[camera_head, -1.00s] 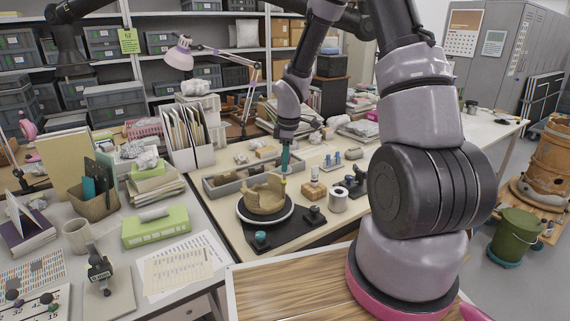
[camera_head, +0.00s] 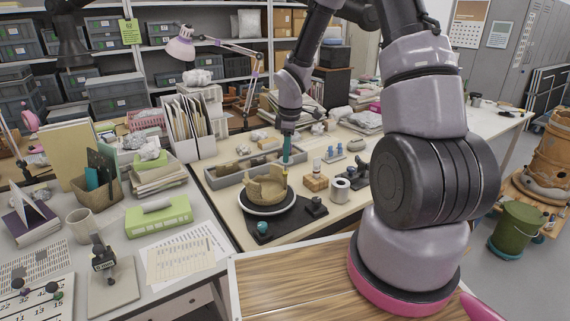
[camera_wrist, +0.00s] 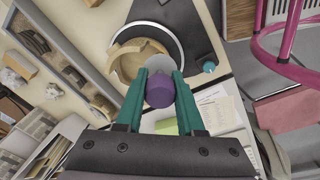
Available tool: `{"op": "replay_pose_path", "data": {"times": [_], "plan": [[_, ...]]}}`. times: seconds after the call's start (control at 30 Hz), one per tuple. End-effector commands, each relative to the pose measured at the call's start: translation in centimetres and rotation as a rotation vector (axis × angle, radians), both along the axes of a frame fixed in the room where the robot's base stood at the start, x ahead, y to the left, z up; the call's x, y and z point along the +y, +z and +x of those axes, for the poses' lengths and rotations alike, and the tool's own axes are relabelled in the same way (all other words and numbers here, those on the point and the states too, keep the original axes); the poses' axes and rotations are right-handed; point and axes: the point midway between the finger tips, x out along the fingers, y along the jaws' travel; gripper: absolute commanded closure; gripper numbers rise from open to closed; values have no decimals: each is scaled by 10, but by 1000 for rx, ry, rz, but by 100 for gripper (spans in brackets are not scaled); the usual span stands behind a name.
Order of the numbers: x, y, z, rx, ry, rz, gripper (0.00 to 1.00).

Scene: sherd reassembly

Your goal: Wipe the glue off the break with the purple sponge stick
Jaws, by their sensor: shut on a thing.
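My gripper (camera_wrist: 160,80) has teal fingers shut on the purple sponge stick (camera_wrist: 159,95), whose rounded purple end shows between them in the wrist view. In the head view my gripper (camera_head: 287,160) points down just above the back right rim of the tan pot (camera_head: 264,190). The pot is incomplete, with an uneven, stepped rim, and stands on a round turntable with a white edge (camera_head: 266,212). In the wrist view the pot (camera_wrist: 124,65) lies just beyond the fingertips, partly hidden by them. I cannot tell whether the sponge touches the break, and no glue is distinguishable.
The turntable stands on a dark mat (camera_head: 285,226) with a small teal-topped item (camera_head: 262,227) in front. A grey sherd tray (camera_head: 226,178) lies behind. A wooden block (camera_head: 315,183) and a white roll (camera_head: 340,190) stand to the right.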

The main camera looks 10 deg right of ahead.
Motion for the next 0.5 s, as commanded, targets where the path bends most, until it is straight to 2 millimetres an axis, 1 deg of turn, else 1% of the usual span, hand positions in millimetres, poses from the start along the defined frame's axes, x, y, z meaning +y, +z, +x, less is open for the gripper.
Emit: {"op": "replay_pose_path", "data": {"times": [0.2, 0.3, 0.4, 0.5], "plan": [[37, -2, -11, 2, 8, -1, 94], [49, -3, -16, 1, 6, -1, 94], [56, -4, -18, 0, 3, 0, 94], [58, -6, -18, 0, 1, 0, 94]]}}
